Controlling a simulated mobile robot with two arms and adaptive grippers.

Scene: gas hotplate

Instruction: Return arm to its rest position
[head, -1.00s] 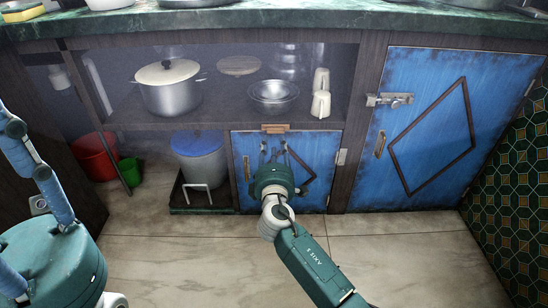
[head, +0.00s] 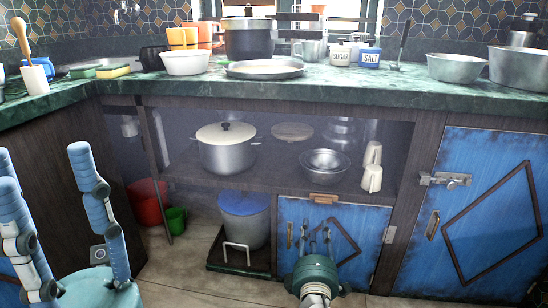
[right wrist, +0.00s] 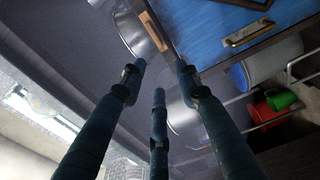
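My right gripper (head: 315,238) is in front of the small blue cabinet door (head: 350,222) in the head view, its fingers pointing up and away. In the right wrist view its three blue fingers (right wrist: 160,78) are spread with nothing between them. Whether a fingertip touches the door is hard to tell. My left gripper (head: 60,165) stands close at the lower left of the head view. Its blue segmented fingers point up and are apart, with nothing seen between them; its teal palm is partly cut off by the frame edge.
The open shelf above the small door holds a lidded pot (head: 228,158) and a metal bowl (head: 325,165). A blue-lidded bin (head: 244,218), a red bucket (head: 146,200) and a green cup (head: 176,219) stand below. A larger blue door (head: 480,215) is at right. The green countertop (head: 330,92) carries cookware.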

